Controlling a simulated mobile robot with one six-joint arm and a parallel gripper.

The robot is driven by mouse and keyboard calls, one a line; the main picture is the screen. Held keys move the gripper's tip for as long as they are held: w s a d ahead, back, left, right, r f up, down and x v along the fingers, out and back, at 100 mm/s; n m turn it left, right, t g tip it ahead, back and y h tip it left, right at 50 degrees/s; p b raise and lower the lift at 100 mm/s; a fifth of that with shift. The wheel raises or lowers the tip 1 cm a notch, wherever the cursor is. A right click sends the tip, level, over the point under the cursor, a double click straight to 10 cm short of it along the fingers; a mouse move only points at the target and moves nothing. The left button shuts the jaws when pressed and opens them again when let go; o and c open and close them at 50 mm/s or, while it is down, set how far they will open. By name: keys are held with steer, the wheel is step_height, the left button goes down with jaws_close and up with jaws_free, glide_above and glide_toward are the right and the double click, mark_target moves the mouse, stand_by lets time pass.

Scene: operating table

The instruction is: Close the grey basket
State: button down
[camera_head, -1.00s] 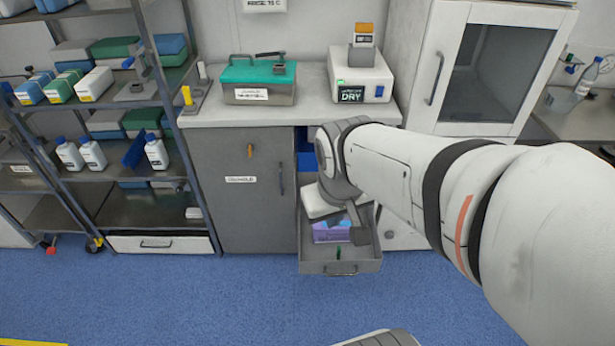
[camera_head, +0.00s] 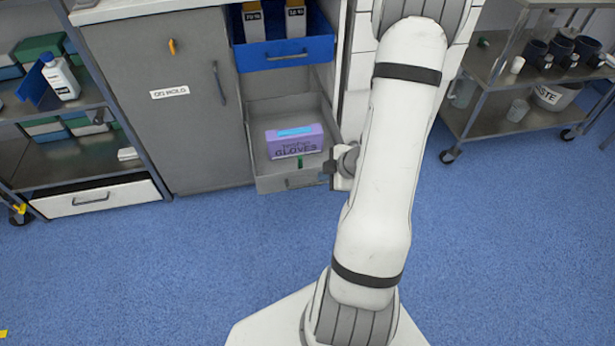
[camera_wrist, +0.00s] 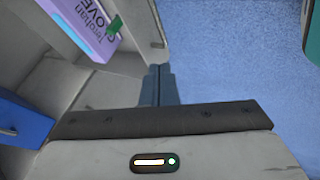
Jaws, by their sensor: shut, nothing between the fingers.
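The grey basket (camera_head: 270,185) is a drawer-like bin pulled out low in the cabinet, below a blue basket. It holds a purple box of gloves (camera_head: 294,145). Its front wall carries a handle. My gripper (camera_head: 328,170) is at the basket's front right corner, low down. In the wrist view, the shut, empty fingers (camera_wrist: 159,84) point toward the basket's front wall (camera_wrist: 148,25), near its corner. I cannot tell whether they touch it. The glove box (camera_wrist: 88,28) shows there at top left.
The blue basket (camera_head: 290,55) above also sticks out and holds bottles or boxes. A grey cabinet door (camera_head: 160,120) is shut on the left. A metal cart (camera_head: 490,100) stands on the right. The blue floor (camera_head: 170,270) in front is clear.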

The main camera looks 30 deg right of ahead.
steer(key=b+x, duration=0.1)
steer(key=x, duration=0.2)
steer(key=w+b+x, duration=0.1)
steer(key=b+x, duration=0.1)
steer(key=x, duration=0.2)
steer(key=w+d+r+b+x, duration=0.1)
steer(key=b+x, duration=0.1)
steer(key=x, duration=0.2)
steer(key=shift+w, duration=0.1)
steer(key=shift+w+d, duration=0.1)
steer(key=shift+w, duration=0.4)
